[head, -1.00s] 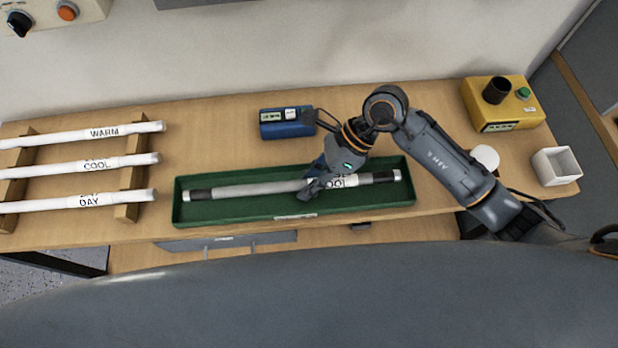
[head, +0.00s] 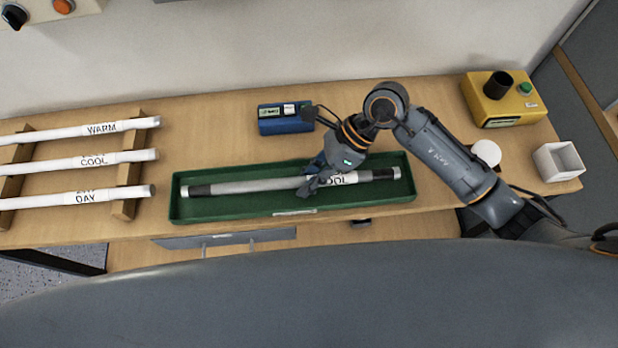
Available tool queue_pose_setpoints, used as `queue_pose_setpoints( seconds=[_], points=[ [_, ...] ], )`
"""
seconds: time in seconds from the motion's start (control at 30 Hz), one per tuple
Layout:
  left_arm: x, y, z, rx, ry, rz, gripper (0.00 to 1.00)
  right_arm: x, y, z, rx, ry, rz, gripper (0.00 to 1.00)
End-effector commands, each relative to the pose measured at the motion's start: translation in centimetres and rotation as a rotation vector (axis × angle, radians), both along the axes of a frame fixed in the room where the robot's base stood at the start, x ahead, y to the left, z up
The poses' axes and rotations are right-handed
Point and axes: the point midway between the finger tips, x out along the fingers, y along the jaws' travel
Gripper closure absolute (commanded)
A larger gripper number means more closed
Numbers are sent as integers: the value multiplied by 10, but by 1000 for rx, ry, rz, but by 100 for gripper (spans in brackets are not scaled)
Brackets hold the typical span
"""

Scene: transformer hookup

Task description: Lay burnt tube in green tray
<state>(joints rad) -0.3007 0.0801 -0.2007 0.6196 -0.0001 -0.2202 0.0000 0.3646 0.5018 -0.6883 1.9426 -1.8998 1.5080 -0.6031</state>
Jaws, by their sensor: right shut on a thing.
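The burnt tube (head: 248,186) is greyish with blackened ends and a label reading "COOL" right of its middle. It lies lengthwise within the green tray (head: 245,213), which sits near the front edge of the bench. My right gripper (head: 314,184) is shut on the tube just left of the label, reaching down into the tray from above. The fingers hide a short part of the tube. I cannot tell whether the tube rests fully on the tray floor. My left gripper is not in view.
White tubes labelled WARM (head: 60,132), COOL (head: 60,163) and DAY (head: 50,199) lie on a wooden rack (head: 127,172) at left. A blue device (head: 284,120) stands behind the tray. A yellow tester (head: 505,100), a white disc (head: 487,152) and a white square cup (head: 558,161) are at right.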

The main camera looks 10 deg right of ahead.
Motion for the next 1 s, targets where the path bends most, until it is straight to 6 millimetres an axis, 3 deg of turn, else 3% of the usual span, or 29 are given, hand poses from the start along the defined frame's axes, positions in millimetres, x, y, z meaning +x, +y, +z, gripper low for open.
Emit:
queue_pose_setpoints(
  seconds=[0.03,0.2,0.63,0.67,0.77,1.0],
  points=[
    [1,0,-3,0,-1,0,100,-3,-2,-10,-14,12,0,100],
    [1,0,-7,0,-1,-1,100,-4,-3,-17,-21,17,1,100],
    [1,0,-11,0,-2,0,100,-5,-4,-21,-25,20,2,100],
    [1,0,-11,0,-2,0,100,-5,-4,-21,-25,20,2,74],
    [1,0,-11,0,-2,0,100,-5,-5,-21,-25,20,2,54],
    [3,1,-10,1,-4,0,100,-5,-5,-21,-26,20,2,51]
  ],
)
